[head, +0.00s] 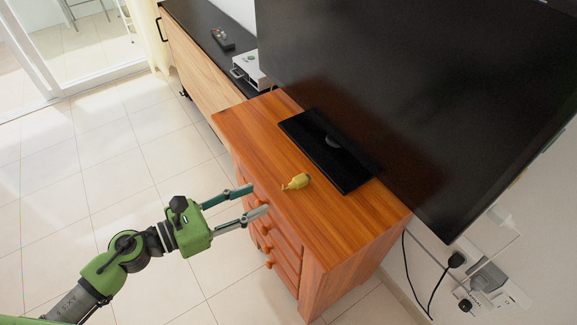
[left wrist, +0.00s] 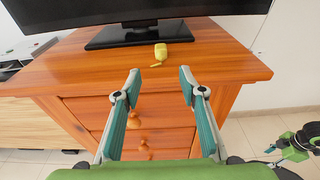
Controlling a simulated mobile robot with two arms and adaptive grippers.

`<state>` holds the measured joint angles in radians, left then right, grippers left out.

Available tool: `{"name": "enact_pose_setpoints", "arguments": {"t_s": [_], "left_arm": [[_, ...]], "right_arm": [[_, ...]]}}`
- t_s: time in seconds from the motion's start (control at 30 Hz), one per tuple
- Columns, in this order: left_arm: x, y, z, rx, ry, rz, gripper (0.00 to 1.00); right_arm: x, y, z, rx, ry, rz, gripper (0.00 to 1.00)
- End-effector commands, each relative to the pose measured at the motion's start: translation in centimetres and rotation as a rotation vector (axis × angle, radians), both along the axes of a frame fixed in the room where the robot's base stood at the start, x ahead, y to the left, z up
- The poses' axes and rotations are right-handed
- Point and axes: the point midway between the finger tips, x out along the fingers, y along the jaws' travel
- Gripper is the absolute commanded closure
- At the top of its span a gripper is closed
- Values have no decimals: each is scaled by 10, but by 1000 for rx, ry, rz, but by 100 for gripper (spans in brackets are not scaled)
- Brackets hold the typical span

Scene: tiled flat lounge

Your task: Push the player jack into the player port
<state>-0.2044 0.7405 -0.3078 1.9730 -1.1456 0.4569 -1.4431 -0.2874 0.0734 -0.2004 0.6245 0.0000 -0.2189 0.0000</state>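A small yellow plug-like piece (head: 296,181), which I take for the player jack, lies on the wooden chest's top near its front edge. It also shows in the left wrist view (left wrist: 160,53), straight beyond the fingers. My left gripper (head: 259,198) is open and empty, just in front of the chest and short of the yellow piece. Its two fingers stand apart in the left wrist view (left wrist: 160,76). A white box (head: 250,70), perhaps the player, stands on the black-topped cabinet. I cannot make out the port. Green and black parts of my right arm show at the wrist view's right edge.
The wooden chest (head: 240,124) carries a large television (head: 420,90) on a black stand (head: 326,150). A remote (head: 222,39) lies on the cabinet. Black cables and sockets (head: 490,280) are on the right wall. The tiled floor at left is clear.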

Motion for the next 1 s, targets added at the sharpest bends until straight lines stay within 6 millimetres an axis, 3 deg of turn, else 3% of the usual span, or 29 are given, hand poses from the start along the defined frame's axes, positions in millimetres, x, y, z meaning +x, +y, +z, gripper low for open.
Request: {"name": "enact_pose_setpoints", "arguments": {"t_s": [0.3, 0.7, 1.0], "left_arm": [[34, -46, -2, -2, -5, 0, 62], [58, -78, -9, -4, -1, 2, 62], [79, -107, -17, -1, 0, 2, 62]], "right_arm": [[-28, -11, 21, -14, 39, 3, 56], [-8, -9, 36, -11, 10, 3, 56], [-9, -3, 45, -4, 12, 1, 56]]}}
